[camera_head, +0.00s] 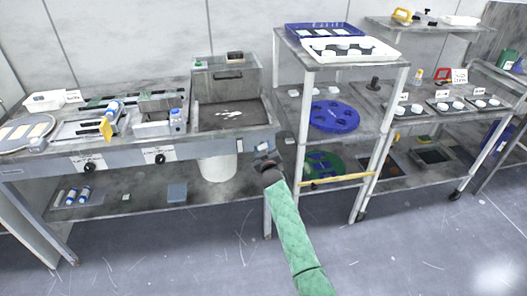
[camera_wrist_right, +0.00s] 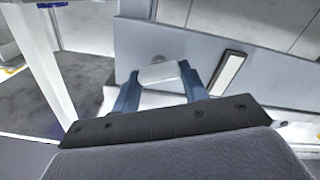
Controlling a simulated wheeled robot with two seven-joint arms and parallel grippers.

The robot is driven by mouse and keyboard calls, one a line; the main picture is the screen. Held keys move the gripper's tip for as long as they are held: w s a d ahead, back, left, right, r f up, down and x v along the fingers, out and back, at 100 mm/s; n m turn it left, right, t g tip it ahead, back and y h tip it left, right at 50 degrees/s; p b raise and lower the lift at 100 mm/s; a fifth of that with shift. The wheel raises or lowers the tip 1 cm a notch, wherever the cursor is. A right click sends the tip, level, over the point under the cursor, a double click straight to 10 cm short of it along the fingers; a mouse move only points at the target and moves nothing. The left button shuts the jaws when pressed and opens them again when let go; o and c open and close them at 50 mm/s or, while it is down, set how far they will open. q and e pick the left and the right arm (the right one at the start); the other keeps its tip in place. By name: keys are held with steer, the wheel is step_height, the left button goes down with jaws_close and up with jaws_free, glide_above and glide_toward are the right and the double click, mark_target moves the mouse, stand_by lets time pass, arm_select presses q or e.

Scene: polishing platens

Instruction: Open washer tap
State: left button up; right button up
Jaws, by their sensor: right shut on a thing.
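The washer (camera_head: 225,78) is a grey metal box with a raised back and a dark, wet-looking basin, at the right end of the left bench. My right gripper (camera_head: 266,160) is at the front panel near the bench's right corner. In the right wrist view, the two blue fingers of my right gripper (camera_wrist_right: 160,88) are shut on a small pale grey tap handle (camera_wrist_right: 160,73), which stands out from the panel (camera_wrist_right: 215,45). The handle's lower part is hidden between the fingers. In the head view my gripper hides the handle. My left gripper is not in view.
Black knobs (camera_head: 90,167) sit further left on the bench front. A white bucket (camera_head: 218,168) stands under the bench. A metal shelf rack (camera_head: 298,62) stands close on the right. The floor in front is clear.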

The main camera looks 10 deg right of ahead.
steer(key=n+b, duration=0.1)
steer(key=n, duration=0.4)
steer(key=n+b, duration=0.1)
steer(key=n, duration=0.3)
steer(key=shift+a+f+n, duration=0.15)
steer(key=shift+f+n, duration=0.05)
steer(key=shift+n, duration=1.2)
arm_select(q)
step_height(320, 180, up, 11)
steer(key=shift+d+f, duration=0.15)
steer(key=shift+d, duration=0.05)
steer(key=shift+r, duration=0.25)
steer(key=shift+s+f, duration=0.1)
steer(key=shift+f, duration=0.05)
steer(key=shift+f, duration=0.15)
arm_select(e)
steer(key=o, duration=1)
steer(key=shift+s+f, duration=0.1)
